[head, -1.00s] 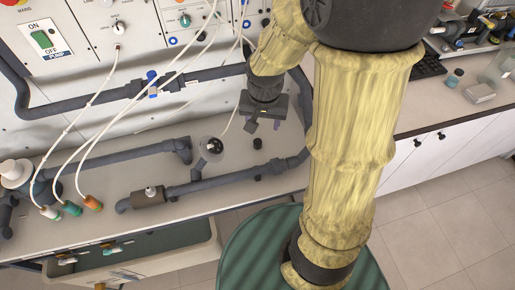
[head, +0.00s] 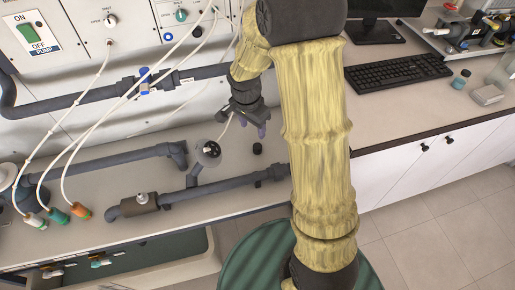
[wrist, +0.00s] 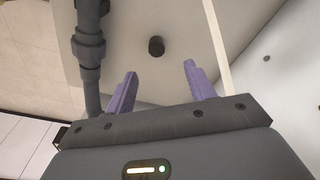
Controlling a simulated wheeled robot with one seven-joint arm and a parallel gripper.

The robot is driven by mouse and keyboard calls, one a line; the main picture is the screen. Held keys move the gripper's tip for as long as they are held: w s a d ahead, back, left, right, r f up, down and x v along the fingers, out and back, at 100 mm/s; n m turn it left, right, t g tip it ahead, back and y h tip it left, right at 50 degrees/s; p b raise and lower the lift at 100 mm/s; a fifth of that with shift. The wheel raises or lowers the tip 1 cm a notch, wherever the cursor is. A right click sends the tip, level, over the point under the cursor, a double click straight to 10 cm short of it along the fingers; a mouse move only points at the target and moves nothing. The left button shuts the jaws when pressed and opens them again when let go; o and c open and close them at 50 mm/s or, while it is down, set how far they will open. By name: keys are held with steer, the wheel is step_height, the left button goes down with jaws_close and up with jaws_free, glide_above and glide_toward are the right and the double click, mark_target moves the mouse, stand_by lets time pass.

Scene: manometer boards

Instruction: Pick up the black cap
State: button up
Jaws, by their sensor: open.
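The black cap (head: 257,148) is a small dark cylinder standing on the light worktop, between the round clear-rimmed fitting and my arm. It also shows in the wrist view (wrist: 156,46), beyond the fingertips and roughly centred between them. My gripper (head: 253,127) is above the worktop, just above the cap in the head view. In the wrist view its two purple fingers (wrist: 160,69) are spread apart with nothing between them. The cap is apart from the fingers.
A dark grey pipe (wrist: 89,50) runs close beside the left finger. In the head view the lower pipe (head: 225,184) lies in front of the cap. A round fitting (head: 208,152) stands to its left. White hoses (head: 140,95) cross the left side.

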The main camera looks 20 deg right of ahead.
glide_above(257, 146)
steer(key=a, duration=0.1)
step_height(257, 146, down, 5)
steer(key=shift+f, duration=0.1)
steer(key=f, duration=0.2)
steer(key=d+f, duration=0.1)
steer(key=f, duration=0.1)
steer(key=shift+f, duration=0.55)
steer(key=c, duration=1)
